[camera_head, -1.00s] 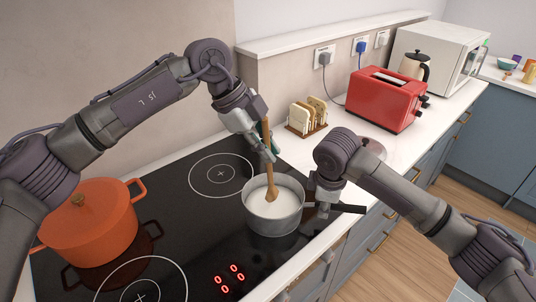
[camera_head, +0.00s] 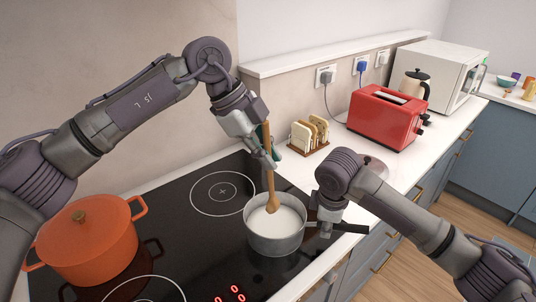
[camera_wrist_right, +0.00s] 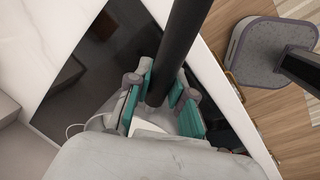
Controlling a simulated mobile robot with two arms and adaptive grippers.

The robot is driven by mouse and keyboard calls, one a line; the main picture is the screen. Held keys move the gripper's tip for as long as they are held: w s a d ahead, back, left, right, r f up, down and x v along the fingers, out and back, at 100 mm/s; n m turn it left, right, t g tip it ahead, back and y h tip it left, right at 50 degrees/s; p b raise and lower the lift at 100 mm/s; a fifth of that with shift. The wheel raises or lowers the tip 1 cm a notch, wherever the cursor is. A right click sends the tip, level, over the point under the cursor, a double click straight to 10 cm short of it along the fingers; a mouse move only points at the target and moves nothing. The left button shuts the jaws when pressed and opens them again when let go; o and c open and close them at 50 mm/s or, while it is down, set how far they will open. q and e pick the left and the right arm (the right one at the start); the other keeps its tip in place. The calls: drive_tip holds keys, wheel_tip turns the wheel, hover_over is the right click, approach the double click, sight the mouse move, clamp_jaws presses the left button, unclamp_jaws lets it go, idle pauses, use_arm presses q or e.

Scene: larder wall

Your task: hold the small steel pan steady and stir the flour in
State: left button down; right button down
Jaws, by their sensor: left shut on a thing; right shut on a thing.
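The small steel pan (camera_head: 275,240) stands upright on the black hob with white contents (camera_head: 288,222) in it; I cannot tell whether flour is mixed in. My left gripper (camera_head: 270,150) is shut on the handle of a wooden spoon (camera_head: 269,180). The spoon leans nearly upright, its bowl in the white contents towards the pan's far side. My right gripper (camera_head: 327,226) is shut on the pan's dark handle (camera_head: 352,228) to the right of the pan. In the right wrist view the handle (camera_wrist_right: 184,45) runs between the teal-padded fingers (camera_wrist_right: 163,95).
An orange lidded pot (camera_head: 90,245) stands on the hob at left. A toast rack (camera_head: 309,134), red toaster (camera_head: 385,118), kettle (camera_head: 414,88) and white microwave (camera_head: 440,72) stand along the counter behind. The far-left hob ring (camera_head: 222,192) is clear.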

sight(268, 133)
use_arm(q)
drive_tip(key=shift+r, duration=0.1)
drive_tip(key=shift+r, duration=2.4)
use_arm(e)
drive_tip(key=c, duration=0.9)
unclamp_jaws()
drive_tip(key=shift+c, duration=0.2)
drive_tip(key=shift+r, duration=0.1)
wheel_tip(268, 133, up, 12)
drive_tip(key=s, duration=0.2)
drive_tip(key=shift+a, duration=0.25)
drive_tip(key=shift+s+f, duration=0.15)
drive_tip(key=shift+f, duration=0.05)
